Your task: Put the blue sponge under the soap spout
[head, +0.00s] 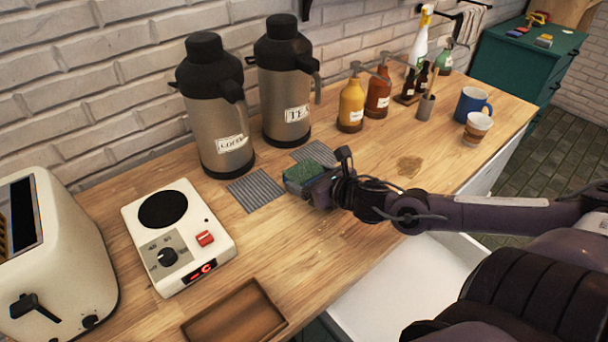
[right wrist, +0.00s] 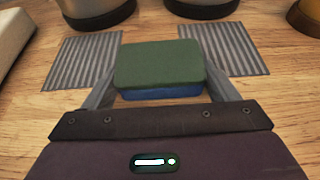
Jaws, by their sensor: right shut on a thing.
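The sponge (head: 298,174), green on top and blue below, is held level between the fingers of my right gripper (head: 314,182), over the counter in front of the flasks. In the right wrist view the sponge (right wrist: 158,64) sits between both fingers, its blue layer (right wrist: 158,92) showing underneath. Whether it touches the counter I cannot tell. A yellow pump bottle (head: 351,104) and a red-brown pump bottle (head: 377,94) stand beyond it, both with spouts; their labels are too small to read. My left gripper is not in view.
The coffee flask (head: 214,120) and tea flask (head: 283,95) stand behind two grey ribbed mats (head: 255,190). A hot plate (head: 176,238), a toaster (head: 45,265) and a wooden tray (head: 235,318) are at left. A brown stain (head: 410,166) marks clear counter. A cup (head: 477,128) stands right.

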